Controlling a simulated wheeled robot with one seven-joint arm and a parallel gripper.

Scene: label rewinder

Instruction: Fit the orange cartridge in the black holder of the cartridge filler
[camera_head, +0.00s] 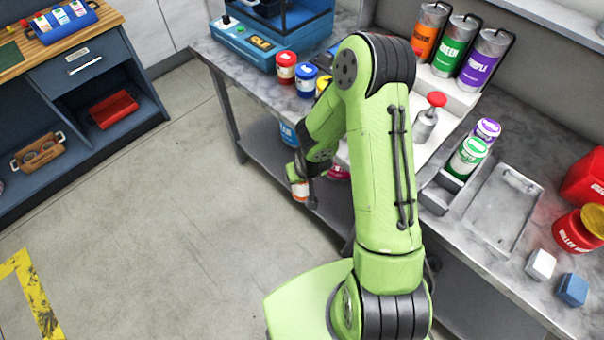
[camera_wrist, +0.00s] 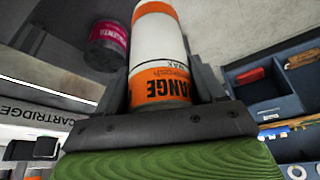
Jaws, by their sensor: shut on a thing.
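The orange cartridge, white with orange bands, is held between the fingers of my gripper (camera_wrist: 160,82). Its white body (camera_wrist: 158,42) fills the upper middle of the wrist view, and the cartridge shows small in the head view (camera_head: 299,188). My gripper (camera_head: 304,180) hangs off the front of the bench, apart from the filler. A white unit (camera_head: 462,100) with orange, green and purple canisters appears to be the cartridge filler. A white panel lettered CARTRIDGE (camera_wrist: 38,114) is at left in the wrist view. My arm hides part of the unit, and I cannot make out the black holder.
A green cartridge (camera_head: 468,157) and a purple one stand in a grey holder beside an empty metal tray (camera_head: 502,212). Red and blue jars (camera_head: 286,68) stand by a blue machine (camera_head: 285,35). A magenta-labelled item (camera_wrist: 106,45) sits below the bench top.

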